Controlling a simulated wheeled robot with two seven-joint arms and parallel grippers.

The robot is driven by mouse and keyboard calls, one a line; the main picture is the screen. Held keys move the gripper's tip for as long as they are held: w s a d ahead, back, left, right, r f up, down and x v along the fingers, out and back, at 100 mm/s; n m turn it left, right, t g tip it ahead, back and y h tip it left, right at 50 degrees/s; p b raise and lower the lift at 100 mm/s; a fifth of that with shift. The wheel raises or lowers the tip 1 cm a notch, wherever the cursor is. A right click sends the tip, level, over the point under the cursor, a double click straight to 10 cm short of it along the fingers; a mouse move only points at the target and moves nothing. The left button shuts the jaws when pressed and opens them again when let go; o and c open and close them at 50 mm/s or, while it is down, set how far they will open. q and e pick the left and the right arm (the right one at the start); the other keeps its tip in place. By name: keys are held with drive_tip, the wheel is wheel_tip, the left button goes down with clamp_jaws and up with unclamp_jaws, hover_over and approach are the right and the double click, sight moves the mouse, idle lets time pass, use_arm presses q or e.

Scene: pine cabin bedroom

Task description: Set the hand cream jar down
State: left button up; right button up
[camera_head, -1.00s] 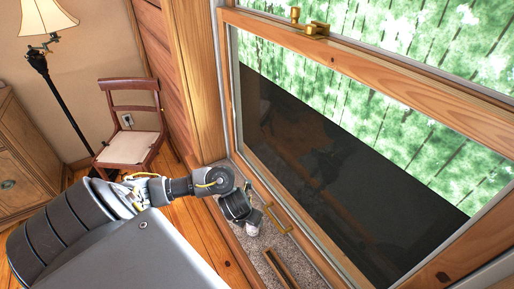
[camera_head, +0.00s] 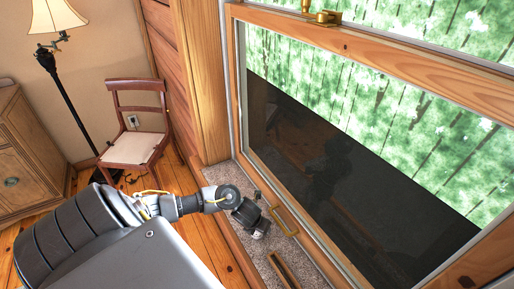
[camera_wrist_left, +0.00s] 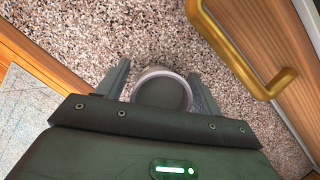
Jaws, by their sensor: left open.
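The hand cream jar (camera_wrist_left: 163,93) is a round grey jar with a pale rim, seen from above in the left wrist view. It stands between the two fingers of my left gripper (camera_wrist_left: 160,86), over the speckled stone window sill (camera_wrist_left: 110,32). The fingers are open on either side of it; I cannot tell whether either touches it. Its lower part is hidden by the gripper body. In the head view my left gripper (camera_head: 262,231) is low over the sill (camera_head: 222,172), beside the window; the jar is not clearly distinguishable there. My right gripper is not in view.
A brass window handle (camera_wrist_left: 262,82) lies close to the right of my left gripper; it also shows in the head view (camera_head: 283,221). The window frame (camera_head: 262,175) rises beside the sill. A wooden chair (camera_head: 136,147), a lamp (camera_head: 62,90) and a dresser (camera_head: 28,155) stand at left.

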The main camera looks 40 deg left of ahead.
use_arm(q)
drive_tip(key=shift+w+f, duration=0.1)
drive_tip(key=shift+f, duration=0.2)
drive_tip(key=shift+c, duration=0.3)
drive_tip(key=c, duration=1.2)
drive_tip(key=shift+r, duration=0.1)
drive_tip(key=shift+c, duration=0.2)
